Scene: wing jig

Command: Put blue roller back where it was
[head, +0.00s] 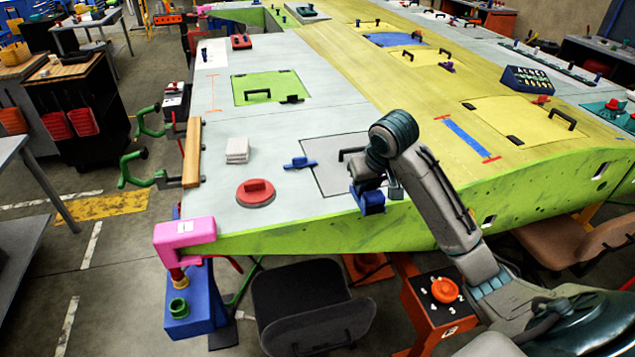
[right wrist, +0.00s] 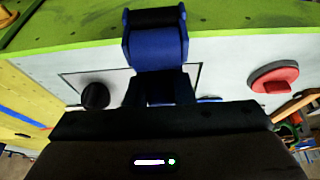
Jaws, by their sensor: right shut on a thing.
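My right gripper (head: 371,186) is above the front edge of the wing panel, beside a grey square hatch outline (head: 325,178). It is shut on the blue roller (head: 372,203), which shows as a blue block-like body below the jaws. In the right wrist view the blue roller (right wrist: 156,42) stands out past the dark fingers (right wrist: 160,88), over the green wing edge. Whether it touches the wing I cannot tell. My left gripper is not in view.
A red round suction pad (head: 256,193), a white stack (head: 237,150) and a small blue tool (head: 300,163) lie left of the hatch. A black handle (head: 351,153) stands on the hatch. A pink clamp (head: 184,238) grips the wing corner. A chair (head: 305,295) is below.

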